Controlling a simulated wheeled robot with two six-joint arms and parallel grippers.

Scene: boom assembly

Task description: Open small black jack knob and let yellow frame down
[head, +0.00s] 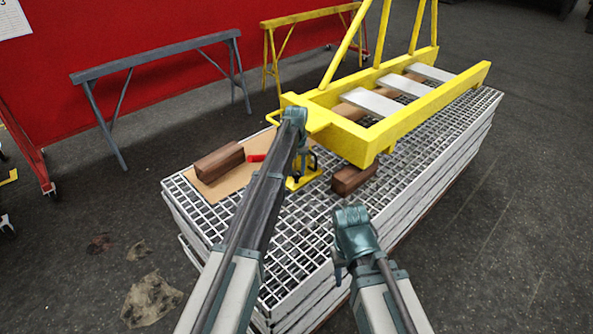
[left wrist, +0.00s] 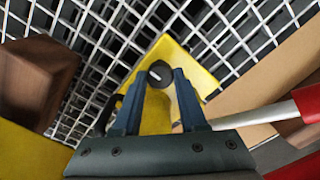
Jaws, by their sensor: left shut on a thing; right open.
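The yellow frame (head: 425,108) lies over the stacked gratings in the head view, its near end close to my left gripper (head: 303,160). The yellow jack (head: 300,183) stands below that near end, partly hidden by my left arm. In the left wrist view, my left gripper (left wrist: 160,74) is shut on the small black jack knob (left wrist: 160,73), with a finger on each side, above the jack's yellow base (left wrist: 184,60). My right gripper (head: 338,267) is open and empty, low in the head view near the gratings' front right edge; its fingers show only partly.
One brown wood block (head: 353,179) lies by the frame's near end; another (head: 219,162) lies on cardboard (head: 210,189). A red-ended handle (left wrist: 270,113) lies beside the jack. Grey (head: 155,59) and yellow (head: 310,16) trestles stand behind. Open floor lies right of the gratings (head: 390,222).

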